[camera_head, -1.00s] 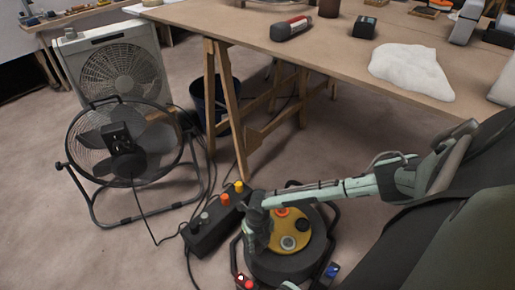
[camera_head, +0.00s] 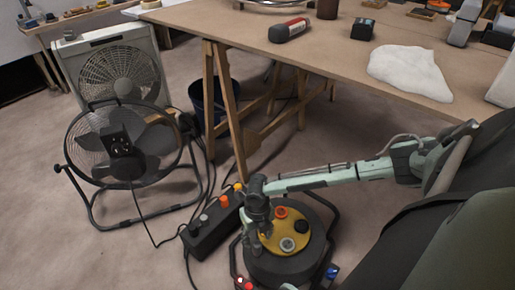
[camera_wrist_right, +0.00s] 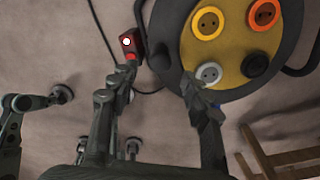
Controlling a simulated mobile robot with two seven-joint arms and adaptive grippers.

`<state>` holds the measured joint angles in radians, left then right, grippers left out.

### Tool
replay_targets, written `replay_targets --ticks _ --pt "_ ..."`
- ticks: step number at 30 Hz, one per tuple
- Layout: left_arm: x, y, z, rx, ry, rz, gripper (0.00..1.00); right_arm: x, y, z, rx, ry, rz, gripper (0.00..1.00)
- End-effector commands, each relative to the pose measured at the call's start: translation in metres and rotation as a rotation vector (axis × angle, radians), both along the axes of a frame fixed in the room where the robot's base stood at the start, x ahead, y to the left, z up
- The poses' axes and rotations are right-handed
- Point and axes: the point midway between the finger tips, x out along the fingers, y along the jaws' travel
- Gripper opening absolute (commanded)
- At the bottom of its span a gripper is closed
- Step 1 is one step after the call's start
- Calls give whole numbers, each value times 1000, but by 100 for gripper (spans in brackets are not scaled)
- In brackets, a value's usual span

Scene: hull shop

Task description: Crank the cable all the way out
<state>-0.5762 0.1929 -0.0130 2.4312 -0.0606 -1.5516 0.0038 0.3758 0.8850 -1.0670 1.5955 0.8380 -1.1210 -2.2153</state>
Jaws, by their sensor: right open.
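The cable reel (camera_head: 284,268) is a dark round drum on the floor with a yellow face (camera_head: 270,244) holding orange, black and white sockets. It also shows at the upper right of the right wrist view (camera_wrist_right: 178,40). My right gripper (camera_head: 264,235) is over the left edge of the yellow face and hides part of it. In the right wrist view my right gripper (camera_wrist_right: 160,85) has its two fingers spread with nothing between them. The right finger overlaps the reel's rim; I cannot tell whether it touches. My left gripper is not seen.
A dark box with coloured knobs (camera_head: 212,226) lies left of the reel. A red block (camera_wrist_right: 131,50) is beside the reel. A black floor fan (camera_head: 124,146) stands left, with loose cables nearby. The trestle table (camera_head: 330,52) stands behind. Bare floor lies at lower left.

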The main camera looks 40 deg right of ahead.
Motion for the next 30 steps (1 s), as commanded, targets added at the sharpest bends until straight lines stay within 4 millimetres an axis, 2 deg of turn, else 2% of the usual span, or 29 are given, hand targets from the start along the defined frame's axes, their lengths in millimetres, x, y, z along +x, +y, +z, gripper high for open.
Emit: replay_targets --ticks 3,10,30 --pt "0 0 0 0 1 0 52 1 0 24 -1 -3 2 48" --pt "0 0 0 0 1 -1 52 0 0 49 -1 0 0 48" --pt "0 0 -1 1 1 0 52 0 0 51 0 1 0 48"
